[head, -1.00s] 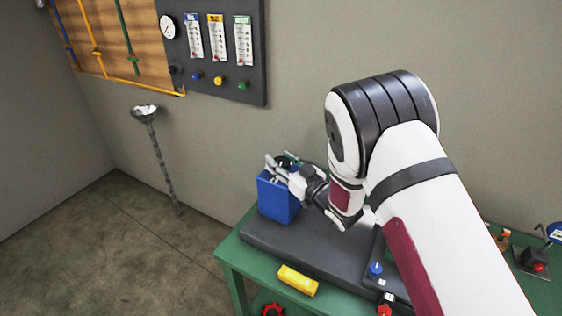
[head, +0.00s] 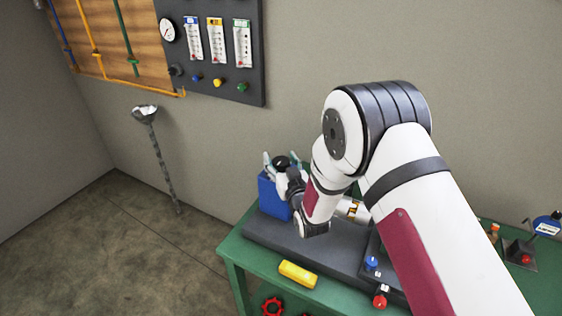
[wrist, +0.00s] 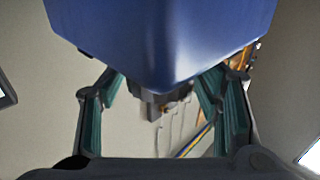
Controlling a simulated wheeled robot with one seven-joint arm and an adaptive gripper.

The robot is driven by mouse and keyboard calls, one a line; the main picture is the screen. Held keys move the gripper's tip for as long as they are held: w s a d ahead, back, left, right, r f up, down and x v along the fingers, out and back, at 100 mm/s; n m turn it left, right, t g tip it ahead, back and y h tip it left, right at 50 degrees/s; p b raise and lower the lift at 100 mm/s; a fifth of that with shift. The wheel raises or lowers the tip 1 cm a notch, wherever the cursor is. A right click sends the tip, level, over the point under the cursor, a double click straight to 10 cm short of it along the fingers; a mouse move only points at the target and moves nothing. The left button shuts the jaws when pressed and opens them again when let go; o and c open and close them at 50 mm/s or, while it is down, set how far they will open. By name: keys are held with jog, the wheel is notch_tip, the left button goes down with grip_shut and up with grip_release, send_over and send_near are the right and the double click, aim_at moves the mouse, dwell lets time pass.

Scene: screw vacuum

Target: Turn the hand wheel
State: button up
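A small black round wheel (head: 282,162) sits on top of a blue box-shaped unit (head: 272,197) on the green bench. I take it for the hand wheel. My gripper (head: 281,157) is at the top of the unit, its light fingers spread on either side of the black wheel. In the wrist view the blue unit (wrist: 165,35) fills the top of the picture. The teal finger pads (wrist: 160,105) stand well apart, with a dark fitting (wrist: 158,98) between them and no clear contact. The wheel is not clearly visible there.
The green bench (head: 234,254) carries a dark base plate (head: 262,236), a yellow block (head: 298,274) and blue and red knobs to the right. A red wheel (head: 272,307) is below the bench top.

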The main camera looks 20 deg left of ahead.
jog(key=shift+s+d, duration=0.1)
jog(key=v, duration=1.1)
jog(key=shift+s+d, duration=0.25)
jog(key=shift+d, duration=0.05)
jog(key=w+d+r+m+g+h, duration=0.1)
jog(key=w+d+r+m+h, duration=0.35)
jog(key=d+r, duration=0.95)
jog(key=s+d+r+g+h, duration=0.25)
jog(key=d+r, duration=0.25)
jog(key=d, duration=0.3)
jog(key=s+d+r+m+g+h, duration=0.2)
jog(key=s+d, duration=0.6)
jog(key=s, duration=0.5)
jog(key=s+d+r+m+g+h, duration=0.1)
jog(key=s+d+r+g+h, duration=0.1)
jog(key=s+d, duration=0.6)
jog(key=s+r, duration=0.1)
jog(key=s, duration=0.5)
jog(key=shift+d+r+m+g+h, duration=0.2)
jog(key=shift+r+m+g+h, duration=0.1)
jog(key=shift+m+g, duration=0.05)
